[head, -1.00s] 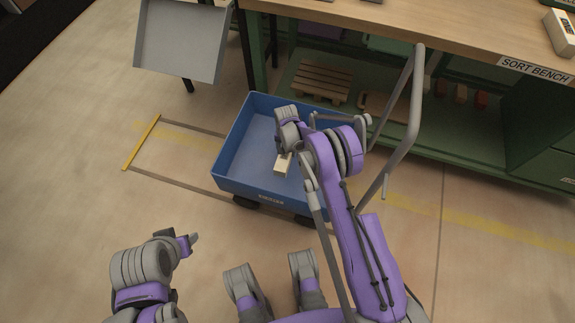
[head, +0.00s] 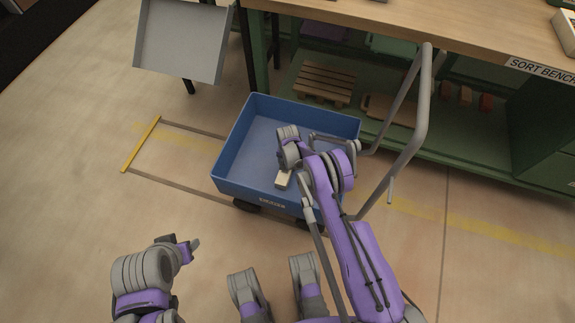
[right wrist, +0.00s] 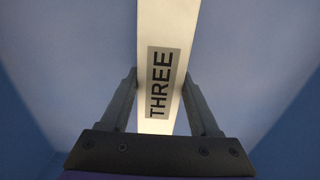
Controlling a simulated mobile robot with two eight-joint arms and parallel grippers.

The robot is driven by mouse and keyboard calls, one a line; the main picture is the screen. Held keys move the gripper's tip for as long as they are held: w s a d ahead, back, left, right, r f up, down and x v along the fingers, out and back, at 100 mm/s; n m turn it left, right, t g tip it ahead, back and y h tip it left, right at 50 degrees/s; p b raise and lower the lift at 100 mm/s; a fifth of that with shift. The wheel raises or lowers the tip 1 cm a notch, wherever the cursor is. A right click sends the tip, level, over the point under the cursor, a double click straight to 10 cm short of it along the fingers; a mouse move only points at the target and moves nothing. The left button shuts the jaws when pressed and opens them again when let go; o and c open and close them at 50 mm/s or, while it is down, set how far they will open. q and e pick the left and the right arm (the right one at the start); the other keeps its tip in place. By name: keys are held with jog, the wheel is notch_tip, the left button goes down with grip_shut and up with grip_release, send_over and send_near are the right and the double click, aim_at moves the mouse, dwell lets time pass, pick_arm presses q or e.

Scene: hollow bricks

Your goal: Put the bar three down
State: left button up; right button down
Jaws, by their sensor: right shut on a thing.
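The bar three (right wrist: 165,85) is a pale cream bar with a grey label reading THREE, seen in the right wrist view. My right gripper (right wrist: 163,100) is shut on it, one finger on each side. In the head view the bar's pale end (head: 283,180) shows below my right gripper, inside the blue cart (head: 238,142); the arm hides much of the gripper there. I cannot tell whether the bar touches the cart floor. My left gripper (head: 190,243) is at the lower left, away from the cart, and its jaw opening is unclear.
The cart has a tall grey handle (head: 408,150) on its right. A grey tray (head: 183,40) stands at the upper left. The sort bench (head: 440,28) runs along the back, with a pallet (head: 325,84) on its lower shelf.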

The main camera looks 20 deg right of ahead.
jog(key=shift+f, duration=0.1)
jog(key=shift+c, duration=0.6)
grip_release()
